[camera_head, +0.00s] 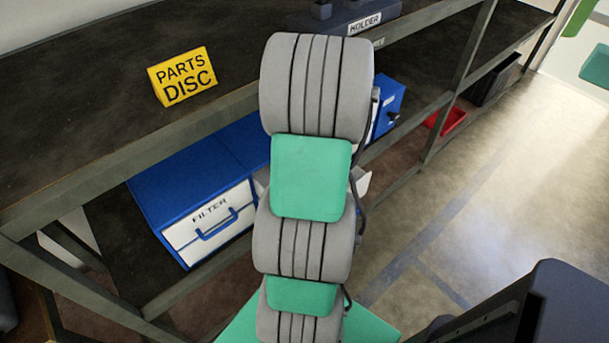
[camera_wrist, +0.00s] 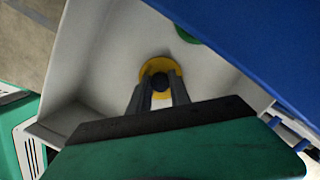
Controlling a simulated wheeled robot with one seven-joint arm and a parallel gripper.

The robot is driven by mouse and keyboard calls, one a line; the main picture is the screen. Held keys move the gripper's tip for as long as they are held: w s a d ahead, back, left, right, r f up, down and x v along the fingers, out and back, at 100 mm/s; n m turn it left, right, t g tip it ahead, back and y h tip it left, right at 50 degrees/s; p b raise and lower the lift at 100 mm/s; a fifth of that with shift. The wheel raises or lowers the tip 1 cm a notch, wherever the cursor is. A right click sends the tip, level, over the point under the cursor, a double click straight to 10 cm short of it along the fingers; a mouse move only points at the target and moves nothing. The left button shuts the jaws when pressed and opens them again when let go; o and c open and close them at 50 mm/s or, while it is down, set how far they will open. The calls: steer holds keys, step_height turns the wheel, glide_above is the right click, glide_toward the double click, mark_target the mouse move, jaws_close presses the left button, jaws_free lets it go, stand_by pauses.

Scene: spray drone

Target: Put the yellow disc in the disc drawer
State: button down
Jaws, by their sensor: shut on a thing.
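The yellow disc (camera_wrist: 148,68), with a dark round centre, is between the fingertips of my gripper (camera_wrist: 160,86) in the wrist view. My gripper is shut on it, inside or just above an open pale grey drawer (camera_wrist: 105,70). I cannot tell whether the disc touches the drawer floor. A green round thing (camera_wrist: 187,36) lies in the drawer, partly hidden by the blue cabinet (camera_wrist: 255,35). In the head view my arm hides my gripper, the disc and most of the drawer; a pale piece, likely the drawer's edge (camera_head: 363,184), shows beside my arm.
A yellow "PARTS DISC" sign (camera_head: 183,77) stands on the dark upper shelf (camera_head: 80,120). Below is a blue unit with a shut FILTER drawer (camera_head: 210,224). Another blue box (camera_head: 388,106) and a red bin (camera_head: 446,121) are to the right. Open floor (camera_head: 480,210) lies at right.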

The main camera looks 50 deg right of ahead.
steer(key=shift+f, duration=0.1)
steer(key=c, duration=1.2)
jaws_free()
steer(key=shift+s+d+r, duration=0.1)
steer(key=shift+s+r, duration=0.05)
steer(key=shift+r, duration=1.15)
steer(key=shift+s+d+r, duration=0.1)
steer(key=shift+s+r, duration=0.05)
steer(key=shift+r, duration=1.1)
steer(key=shift+s+d+r, duration=0.1)
steer(key=shift+s+r, duration=0.05)
steer(key=shift+r, duration=1.15)
